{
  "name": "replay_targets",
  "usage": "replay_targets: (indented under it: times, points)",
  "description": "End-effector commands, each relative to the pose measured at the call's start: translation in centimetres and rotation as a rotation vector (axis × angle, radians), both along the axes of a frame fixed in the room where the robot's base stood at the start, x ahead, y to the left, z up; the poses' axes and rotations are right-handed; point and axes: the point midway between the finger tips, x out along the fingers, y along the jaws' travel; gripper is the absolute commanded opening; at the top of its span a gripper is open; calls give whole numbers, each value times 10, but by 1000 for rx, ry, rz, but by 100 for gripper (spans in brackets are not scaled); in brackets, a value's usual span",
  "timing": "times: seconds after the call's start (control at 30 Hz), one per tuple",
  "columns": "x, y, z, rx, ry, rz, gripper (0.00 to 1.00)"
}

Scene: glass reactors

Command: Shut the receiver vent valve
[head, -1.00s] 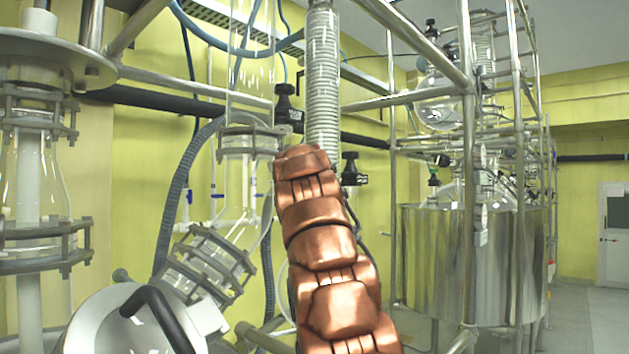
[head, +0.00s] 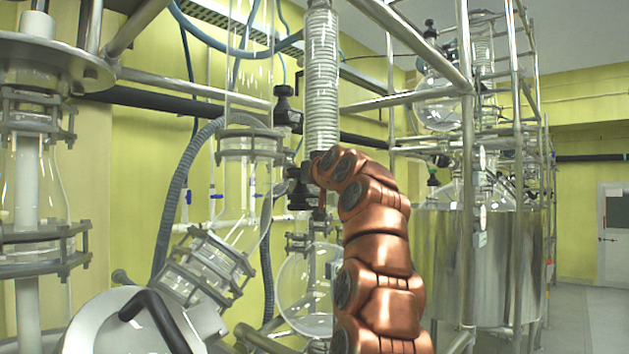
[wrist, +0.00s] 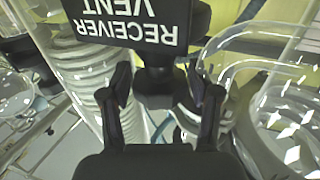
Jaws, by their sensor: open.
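The black RECEIVER VENT label (wrist: 130,22) is upside down at the top of the wrist view. Below it, a dark valve part (wrist: 155,85) lies between the two fingers of my gripper (wrist: 166,95). The fingers are open, one on each side, with visible gaps. In the head view my copper arm bends left, and dark parts at its end (head: 300,185) sit in front of the coiled glass column. I cannot clearly separate gripper from valve there. The valve handle's position cannot be told.
A coiled glass column (head: 322,85) rises just above the arm's end. Another black valve (head: 288,112) is higher up. A round glass flask (head: 305,290) hangs below. Metal frame bars and a steel vessel (head: 480,265) stand to the right.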

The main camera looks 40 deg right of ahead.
Motion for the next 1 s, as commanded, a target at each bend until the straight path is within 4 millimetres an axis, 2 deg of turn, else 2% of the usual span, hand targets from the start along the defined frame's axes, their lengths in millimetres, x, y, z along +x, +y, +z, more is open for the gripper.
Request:
replay_targets:
  times: [0.77,1.0]
  points:
    - [0,-2,-1,-2,3,64,62]
    - [1,-2,1,1,6,142,62]
